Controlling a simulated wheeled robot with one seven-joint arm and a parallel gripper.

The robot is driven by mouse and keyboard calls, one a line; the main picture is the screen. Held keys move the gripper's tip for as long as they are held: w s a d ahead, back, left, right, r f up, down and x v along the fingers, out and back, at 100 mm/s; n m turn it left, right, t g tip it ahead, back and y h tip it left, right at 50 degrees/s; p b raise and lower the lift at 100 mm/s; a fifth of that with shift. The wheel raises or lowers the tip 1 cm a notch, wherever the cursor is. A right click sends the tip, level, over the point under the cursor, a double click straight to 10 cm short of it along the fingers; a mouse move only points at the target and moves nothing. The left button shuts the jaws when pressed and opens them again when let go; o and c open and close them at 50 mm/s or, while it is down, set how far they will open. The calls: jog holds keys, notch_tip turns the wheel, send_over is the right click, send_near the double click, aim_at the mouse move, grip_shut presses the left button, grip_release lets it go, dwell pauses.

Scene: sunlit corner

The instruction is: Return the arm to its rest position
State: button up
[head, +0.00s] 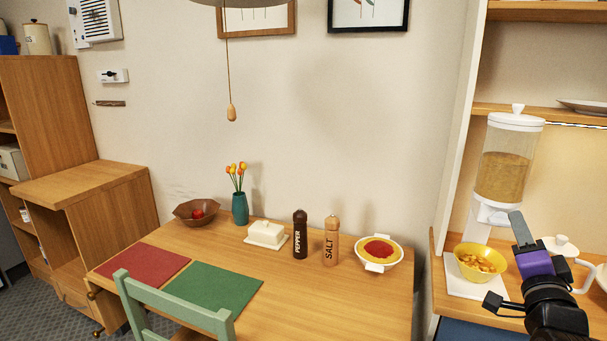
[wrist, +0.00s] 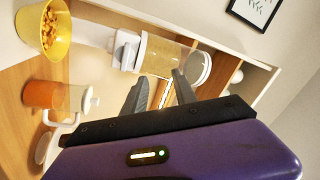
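My gripper shows at the lower right of the head view (head: 519,228), raised in front of the right-hand counter, with its purple body and one grey finger visible. In the wrist view the gripper (wrist: 163,82) has its two dark fingers apart, with nothing held between them. The cereal dispenser (head: 504,170) stands behind it and also shows beyond the fingers in the wrist view (wrist: 160,55). A yellow bowl of cereal (head: 472,274) sits under the dispenser's spout, left of the gripper. It also shows at the wrist view's upper left (wrist: 57,46).
A lidded jug with orange contents (wrist: 58,96) stands near the bowl, partly hidden behind my arm in the head view. Shelves (head: 550,112) rise above the counter. The wooden table (head: 310,295) holds salt, pepper, butter dish, flowers and bowls. A green chair (head: 180,308) stands in front.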

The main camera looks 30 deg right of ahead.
jog(key=s+a+f+n+t+y, duration=0.25)
jog(key=a+f+n+y, duration=0.3)
jog(key=a+n, duration=0.5)
jog(key=s+a+f+n+t+y, duration=0.1)
jog(key=a+f+n+t+y, duration=0.4)
jog(key=a, duration=0.9)
jog(key=s+a+f+n+g+y, duration=0.2)
jog(key=s+a+f, duration=0.3)
jog(key=s+a, duration=0.3)
jog(key=s+a+f+n+g+y, duration=0.3)
jog(key=s+a+f, duration=0.3)
jog(key=s+a, duration=0.3)
jog(key=shift+s+a+f+n+g, duration=0.25)
jog(key=shift+s+n+g, duration=0.1)
jog(key=shift+s+g, duration=0.35)
jog(key=shift+w, duration=0.1)
